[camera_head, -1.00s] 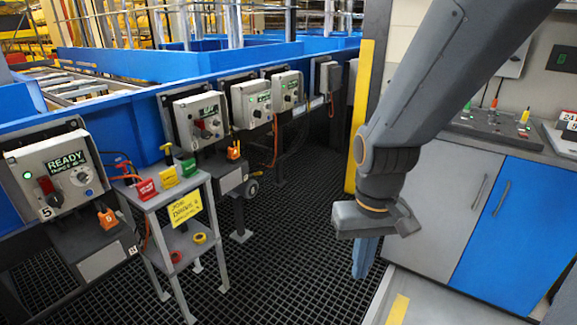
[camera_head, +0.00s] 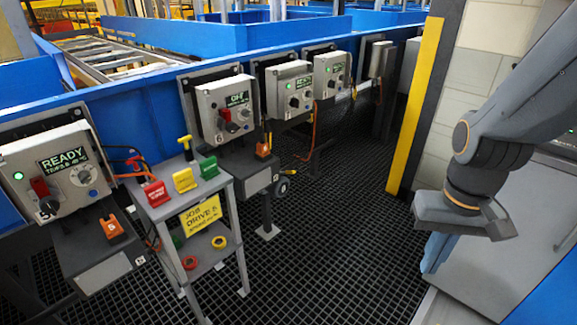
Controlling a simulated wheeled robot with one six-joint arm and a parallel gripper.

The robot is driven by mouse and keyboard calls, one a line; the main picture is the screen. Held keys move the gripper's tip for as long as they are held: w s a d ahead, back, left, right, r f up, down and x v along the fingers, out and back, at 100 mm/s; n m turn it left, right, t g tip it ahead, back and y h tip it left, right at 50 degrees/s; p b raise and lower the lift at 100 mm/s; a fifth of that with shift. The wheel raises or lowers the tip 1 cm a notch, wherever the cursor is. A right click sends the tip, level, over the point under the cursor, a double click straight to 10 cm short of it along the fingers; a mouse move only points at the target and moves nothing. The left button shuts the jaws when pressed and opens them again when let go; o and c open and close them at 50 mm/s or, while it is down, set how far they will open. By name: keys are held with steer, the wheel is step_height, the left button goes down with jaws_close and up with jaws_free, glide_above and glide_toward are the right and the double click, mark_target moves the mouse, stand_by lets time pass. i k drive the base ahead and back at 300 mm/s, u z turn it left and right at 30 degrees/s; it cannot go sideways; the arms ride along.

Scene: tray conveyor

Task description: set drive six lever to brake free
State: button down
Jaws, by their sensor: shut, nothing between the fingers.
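The drive six box (camera_head: 212,100) is a grey panel marked 6 on the blue conveyor wall, left of centre. Its screen text is too small to read surely. A red handle (camera_head: 228,117) is on its front. Below and right of the box, an orange lever (camera_head: 263,148) stands above a dark housing (camera_head: 241,163) with a light plate. Its position marks cannot be read. My gripper (camera_head: 437,253) is at the right, pointing down, shut and empty, far from the lever.
A grey stand (camera_head: 186,214) left of drive six holds red, yellow and green tags and a yellow "JOB DRIVE 6" sign (camera_head: 200,216). Box 5 (camera_head: 75,160) reads READY, with its own orange lever (camera_head: 113,228). The black grating floor (camera_head: 330,240) is open. A yellow-edged post (camera_head: 415,110) stands near my arm.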

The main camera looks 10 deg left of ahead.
mark_target(203, 92)
steer(key=u, duration=0.55)
steer(key=i, duration=0.85)
steer(key=u, duration=0.7)
